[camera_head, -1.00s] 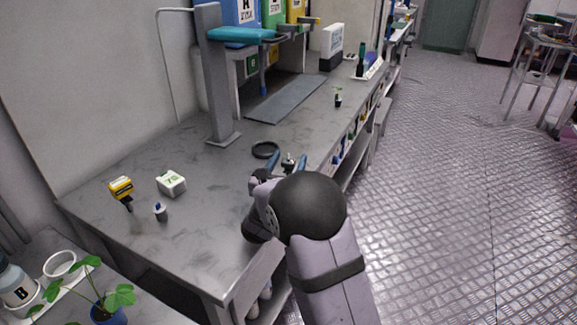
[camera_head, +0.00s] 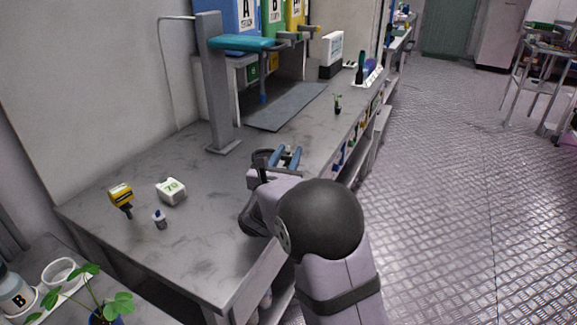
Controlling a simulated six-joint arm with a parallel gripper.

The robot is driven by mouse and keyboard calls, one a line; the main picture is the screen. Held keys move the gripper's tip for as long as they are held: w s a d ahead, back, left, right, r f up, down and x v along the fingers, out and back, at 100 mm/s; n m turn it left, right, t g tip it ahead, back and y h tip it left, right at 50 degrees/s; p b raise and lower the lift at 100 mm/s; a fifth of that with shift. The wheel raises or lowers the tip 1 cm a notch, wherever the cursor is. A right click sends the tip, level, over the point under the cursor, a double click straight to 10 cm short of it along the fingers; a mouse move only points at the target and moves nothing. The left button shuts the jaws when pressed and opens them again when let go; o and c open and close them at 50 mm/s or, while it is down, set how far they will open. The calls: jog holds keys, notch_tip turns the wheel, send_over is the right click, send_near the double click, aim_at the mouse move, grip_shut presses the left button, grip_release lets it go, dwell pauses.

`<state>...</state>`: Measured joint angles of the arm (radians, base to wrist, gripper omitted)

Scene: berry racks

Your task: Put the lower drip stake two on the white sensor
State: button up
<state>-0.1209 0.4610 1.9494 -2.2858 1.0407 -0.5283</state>
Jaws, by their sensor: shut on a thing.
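The white sensor (camera_head: 171,192) appears to be the white block marked with green digits "70", standing on the grey bench at left. My gripper (camera_head: 288,156) is over the bench, to the right of and farther back than the white block. Its blue fingers are shut on a small dark thing, apparently the drip stake, which is mostly hidden between them. The shape of its lower end cannot be seen. The gripper and the white block are well apart.
A grey post (camera_head: 219,90) with a teal bar (camera_head: 240,42) rises behind. The bench between block and gripper is clear.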

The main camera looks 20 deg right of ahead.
aim_at(288, 154)
notch_tip(288, 154, up, 5)
jog(key=shift+r, duration=0.2)
jog(key=shift+a, duration=0.1)
